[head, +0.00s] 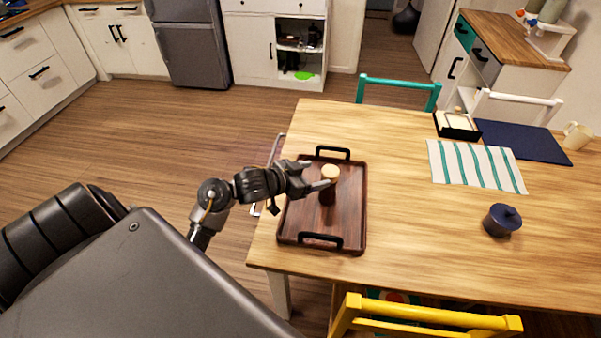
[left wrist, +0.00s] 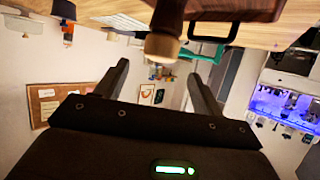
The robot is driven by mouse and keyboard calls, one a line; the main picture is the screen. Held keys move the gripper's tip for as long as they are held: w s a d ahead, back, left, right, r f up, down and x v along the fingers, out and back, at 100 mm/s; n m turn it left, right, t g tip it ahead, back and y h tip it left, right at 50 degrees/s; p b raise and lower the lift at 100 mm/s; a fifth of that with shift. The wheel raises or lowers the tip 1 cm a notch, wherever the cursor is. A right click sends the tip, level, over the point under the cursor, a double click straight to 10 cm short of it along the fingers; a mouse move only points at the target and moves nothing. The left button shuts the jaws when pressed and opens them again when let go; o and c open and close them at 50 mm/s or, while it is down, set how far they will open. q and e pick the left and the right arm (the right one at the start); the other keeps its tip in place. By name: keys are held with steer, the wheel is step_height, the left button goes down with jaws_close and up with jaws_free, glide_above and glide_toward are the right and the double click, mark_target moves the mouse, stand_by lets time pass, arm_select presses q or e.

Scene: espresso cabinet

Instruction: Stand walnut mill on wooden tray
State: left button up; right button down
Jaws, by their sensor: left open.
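The walnut mill (head: 328,193) has a dark brown body and a pale round top. It stands upright on the wooden tray (head: 346,226), a dark brown tray with two black handles, on the table. My left gripper (head: 318,175) is open at the mill's left side, fingers pointing at its upper part. In the left wrist view, which looks upside down, the mill (left wrist: 164,43) appears centred just beyond the spread fingertips (left wrist: 158,72), with the tray (left wrist: 240,9) at the top edge. I see no finger closed on the mill. My right gripper is not in view.
On the table are a dark blue lidded pot (head: 502,220), a striped cloth (head: 475,166), a blue mat (head: 525,142), a black holder (head: 456,126) and a cream mug (head: 577,136). Yellow (head: 425,315) and teal (head: 398,82) chairs flank it.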

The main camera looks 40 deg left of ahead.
arm_select(q)
steer(key=v, duration=0.5)
stand_by(0.5)
